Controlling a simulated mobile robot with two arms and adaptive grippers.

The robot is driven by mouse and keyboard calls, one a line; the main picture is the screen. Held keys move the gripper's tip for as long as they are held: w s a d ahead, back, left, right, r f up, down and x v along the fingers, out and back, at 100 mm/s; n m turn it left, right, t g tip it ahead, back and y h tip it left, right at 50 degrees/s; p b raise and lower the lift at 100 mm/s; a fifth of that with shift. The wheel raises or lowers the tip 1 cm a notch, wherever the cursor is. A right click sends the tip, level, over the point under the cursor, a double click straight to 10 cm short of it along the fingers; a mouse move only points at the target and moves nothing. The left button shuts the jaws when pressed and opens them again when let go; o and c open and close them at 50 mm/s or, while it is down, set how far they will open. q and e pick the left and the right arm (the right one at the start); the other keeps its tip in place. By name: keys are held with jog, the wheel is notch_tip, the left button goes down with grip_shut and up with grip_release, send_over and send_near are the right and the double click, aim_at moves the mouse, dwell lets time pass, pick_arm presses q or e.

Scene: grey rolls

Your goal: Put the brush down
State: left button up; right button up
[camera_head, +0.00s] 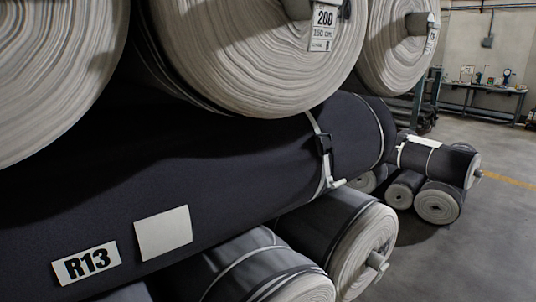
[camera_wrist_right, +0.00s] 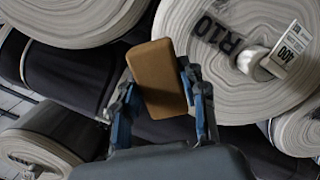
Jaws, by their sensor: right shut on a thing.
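The brush shows in the right wrist view as a brown, block-like piece (camera_wrist_right: 157,78). Only this brown block can be made out; no bristles are visible. My right gripper (camera_wrist_right: 161,98) has its blue and grey fingers on either side of the block and is shut on it. The brush is held up in front of the rolls, tilted a little. Neither gripper shows in the head view, and my left gripper is in no view.
A long dark roll (camera_head: 190,165) labelled R13 crosses the head view, with pale-ended rolls (camera_head: 255,50) above and more below. Smaller rolls (camera_head: 438,200) lie on the grey floor (camera_head: 500,225). A workbench (camera_head: 485,100) stands far right. A roll marked R10 (camera_wrist_right: 225,75) is behind the brush.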

notch_tip(320, 180, up, 2)
jog(key=shift+p, duration=0.45)
jog(key=shift+s+a+f, duration=0.3)
jog(key=shift+a, duration=0.2)
jog(key=shift+s+a+f, duration=0.25)
jog(key=shift+s+a, duration=0.05)
jog(key=shift+a, duration=0.2)
jog(key=s+a+r+m+t+h+p, duration=0.15)
jog(key=s+a+r, duration=0.35)
jog(key=s+a, duration=0.55)
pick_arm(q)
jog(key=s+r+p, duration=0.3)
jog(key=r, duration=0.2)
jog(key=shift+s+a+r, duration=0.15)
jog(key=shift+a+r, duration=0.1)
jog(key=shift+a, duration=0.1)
pick_arm(e)
jog(key=s+d+r+m+h, duration=0.1)
jog(key=s+r+h, duration=0.3)
jog(key=r, duration=0.4)
jog(key=s+d+r+m+t+h, duration=0.1)
jog(key=s+d+r+m+h, duration=0.1)
jog(key=r, duration=0.7)
jog(key=s+m+h, duration=0.1)
jog(key=s+m, duration=0.1)
jog(key=s, duration=0.1)
jog(key=shift+s+d+h, duration=0.25)
jog(key=shift+h, duration=0.1)
